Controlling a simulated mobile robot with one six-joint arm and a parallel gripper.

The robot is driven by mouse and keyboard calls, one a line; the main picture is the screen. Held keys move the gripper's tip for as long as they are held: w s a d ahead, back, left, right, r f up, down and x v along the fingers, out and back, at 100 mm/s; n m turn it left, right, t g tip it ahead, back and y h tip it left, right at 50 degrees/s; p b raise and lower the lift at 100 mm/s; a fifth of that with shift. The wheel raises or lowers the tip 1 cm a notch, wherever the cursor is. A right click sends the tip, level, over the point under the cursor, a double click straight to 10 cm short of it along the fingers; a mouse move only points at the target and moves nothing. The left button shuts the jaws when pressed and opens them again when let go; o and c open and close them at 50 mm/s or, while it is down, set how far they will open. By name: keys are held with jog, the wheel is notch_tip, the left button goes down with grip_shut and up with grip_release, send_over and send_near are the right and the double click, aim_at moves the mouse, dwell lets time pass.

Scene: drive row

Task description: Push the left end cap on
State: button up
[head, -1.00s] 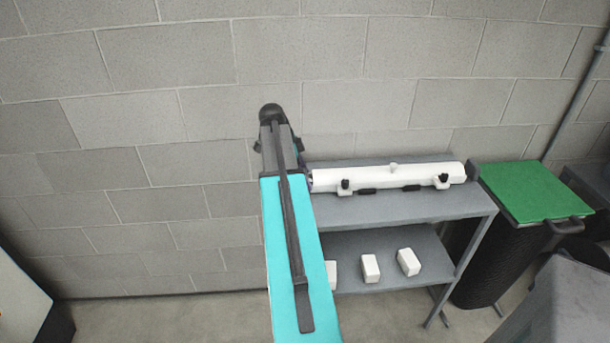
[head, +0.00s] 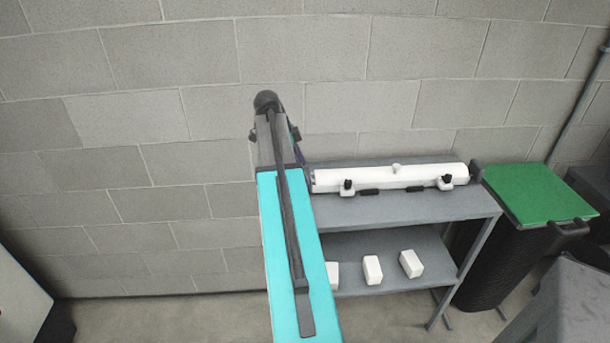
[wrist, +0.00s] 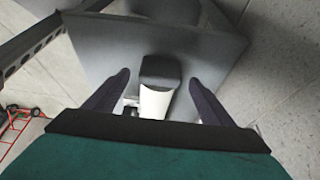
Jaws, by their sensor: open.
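A white tube (head: 390,177) lies in holders along the top of a grey shelf. A dark end cap (head: 475,171) shows at its right end. In the wrist view a dark cap (wrist: 160,70) sits at an end of the white tube (wrist: 155,103), which I take to be the left end. My gripper (wrist: 157,76) is open, with one dark finger on each side of the cap and gaps between. I cannot tell how far the cap is seated.
The grey shelf (head: 400,208) stands against a block wall. Several white blocks (head: 373,270) stand on its lower board. A black bin with a green lid (head: 540,200) stands to the right. A grey box (head: 565,305) is at the lower right.

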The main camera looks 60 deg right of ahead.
jog(key=b+v, duration=0.1)
jog(key=v, duration=0.8)
jog(key=shift+r+b, duration=0.35)
jog(key=shift+w, duration=0.1)
